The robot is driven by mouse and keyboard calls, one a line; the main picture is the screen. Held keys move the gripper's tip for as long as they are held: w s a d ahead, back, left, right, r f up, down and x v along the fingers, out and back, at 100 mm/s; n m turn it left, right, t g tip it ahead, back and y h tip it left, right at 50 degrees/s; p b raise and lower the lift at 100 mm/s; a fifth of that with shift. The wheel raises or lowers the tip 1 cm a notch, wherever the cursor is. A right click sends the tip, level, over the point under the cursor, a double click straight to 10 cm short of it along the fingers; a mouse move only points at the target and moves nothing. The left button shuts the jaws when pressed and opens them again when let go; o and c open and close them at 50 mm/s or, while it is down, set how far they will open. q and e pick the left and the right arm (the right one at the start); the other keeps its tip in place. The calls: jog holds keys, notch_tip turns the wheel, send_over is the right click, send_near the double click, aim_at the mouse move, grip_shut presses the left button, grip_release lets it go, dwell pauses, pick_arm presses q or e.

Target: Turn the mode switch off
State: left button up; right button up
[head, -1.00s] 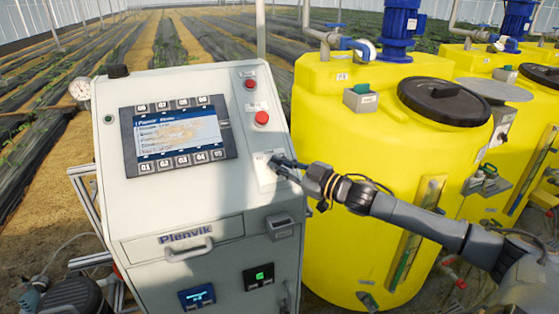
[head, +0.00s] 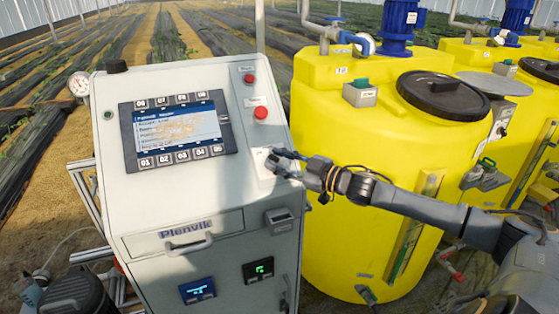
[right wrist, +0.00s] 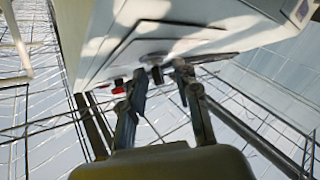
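The mode switch sits on a small white plate (head: 262,164) on the right of the sloped grey control panel (head: 140,195), below the red buttons; my fingers hide the switch itself in the head view. My right gripper (head: 275,161) is at this plate, with its two fingers spread and pointing left. In the right wrist view the fingers of the right gripper (right wrist: 161,78) stand apart near the panel's underside-like pale face. A small dark knob-like part (right wrist: 157,74) shows between the tips; I cannot tell whether they touch it. My left gripper is out of view.
Two red buttons, upper (head: 250,79) and lower (head: 261,112), lie above the plate. A screen (head: 178,130) with numbered keys is to the left. A drawer handle (head: 188,245) sticks out below. A yellow tank (head: 340,180) stands close on the right, under my right arm.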

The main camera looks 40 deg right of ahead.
jog(key=shift+w, duration=0.15)
jog(key=shift+d, duration=0.1)
jog(key=v, duration=1.2)
dwell(0.6)
jog(key=shift+f, duration=0.15)
dwell(0.4)
